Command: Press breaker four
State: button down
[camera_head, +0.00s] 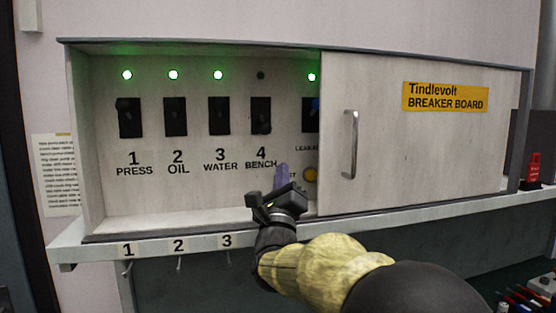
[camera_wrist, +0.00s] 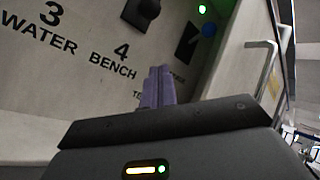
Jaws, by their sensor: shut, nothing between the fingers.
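Breaker four (camera_head: 261,115) is a black switch above the label "4 BENCH". Its lever looks tipped down and the lamp (camera_head: 261,75) above it is dark. In the wrist view, breaker four (camera_wrist: 141,10) is cut off by the top edge. My gripper (camera_head: 282,172) is shut and empty, its purple fingers pointing up below and slightly right of the "BENCH" label, apart from breaker four. The closed fingers (camera_wrist: 157,86) also show in the wrist view, just under the "BENCH" lettering.
Breakers one (camera_head: 129,118), two (camera_head: 175,117) and three (camera_head: 219,116) have lit green lamps. A sliding door (camera_head: 430,150) with a metal handle (camera_head: 350,145) covers the board's right side and partly hides the leakage switch (camera_head: 310,115). A yellow button (camera_head: 310,175) sits right of my gripper.

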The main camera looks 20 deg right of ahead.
aim_at(264, 124)
jog(key=p+x, duration=0.6)
jog(key=x, duration=0.4)
jog(key=shift+s+r+p, duration=0.1)
jog(key=shift+p, duration=0.25)
jog(key=s+a+p, duration=0.1)
jog(key=a+r+p, duration=0.1)
jog(key=shift+s+a, duration=0.6)
jog(key=shift+f, duration=0.1)
jog(key=shift+w, duration=0.1)
jog(key=shift+a, duration=0.2)
jog(key=shift+d+b, duration=0.15)
jog(key=shift+b, duration=0.35)
